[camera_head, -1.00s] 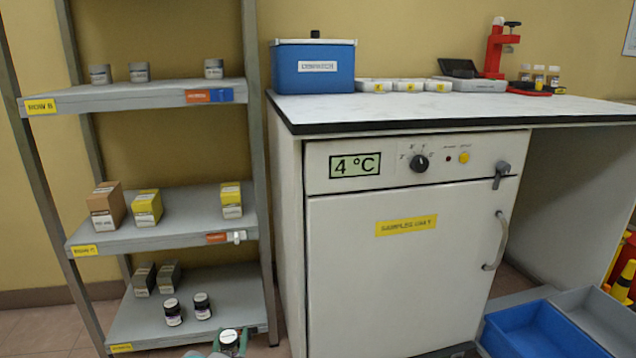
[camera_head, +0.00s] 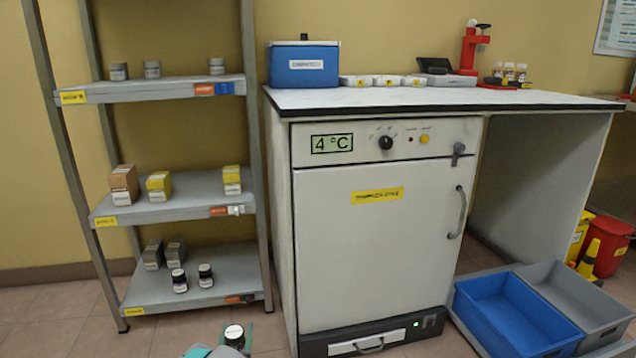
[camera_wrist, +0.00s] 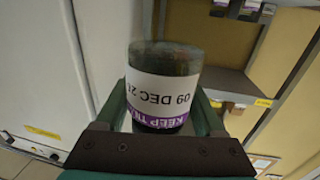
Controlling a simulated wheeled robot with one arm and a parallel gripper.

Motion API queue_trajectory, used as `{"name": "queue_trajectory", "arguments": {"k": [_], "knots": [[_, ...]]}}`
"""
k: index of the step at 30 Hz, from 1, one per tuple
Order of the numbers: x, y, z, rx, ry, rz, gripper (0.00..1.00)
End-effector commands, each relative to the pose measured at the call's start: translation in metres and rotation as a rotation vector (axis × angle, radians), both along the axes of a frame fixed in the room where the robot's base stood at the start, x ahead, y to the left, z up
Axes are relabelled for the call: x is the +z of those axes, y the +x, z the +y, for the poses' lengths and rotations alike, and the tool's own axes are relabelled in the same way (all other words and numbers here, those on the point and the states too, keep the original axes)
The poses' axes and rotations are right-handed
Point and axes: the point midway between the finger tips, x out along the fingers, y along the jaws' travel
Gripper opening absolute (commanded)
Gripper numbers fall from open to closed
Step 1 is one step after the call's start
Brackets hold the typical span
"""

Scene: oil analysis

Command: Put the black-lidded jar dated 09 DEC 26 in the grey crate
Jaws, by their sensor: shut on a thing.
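My gripper (camera_head: 236,340) is shut on a dark jar (camera_wrist: 160,60), held off the shelves near the floor in front of the rack. In the wrist view the jar's white and purple label (camera_wrist: 160,95) reads 09 DEC 26 upside down.
Two black-lidded jars (camera_head: 180,281) (camera_head: 205,275) stand on the rack's bottom shelf (camera_head: 236,262). The white 4 °C cabinet (camera_head: 385,255) stands between the rack and the crates. Tiled floor is open before the cabinet. A red bin (camera_head: 608,247) stands behind the crates.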

Motion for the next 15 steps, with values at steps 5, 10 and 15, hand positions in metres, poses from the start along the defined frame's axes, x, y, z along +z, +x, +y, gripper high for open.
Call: {"name": "queue_trajectory", "arguments": {"k": [5, 10, 15], "knots": [[0.015, 0.006, -0.018, -0.005, 0.002, -0.002, 0.03], [0.032, 0.013, -0.038, -0.011, 0.002, -0.003, 0.03], [0.059, 0.024, -0.071, -0.018, 0.004, -0.005, 0.03]]}}
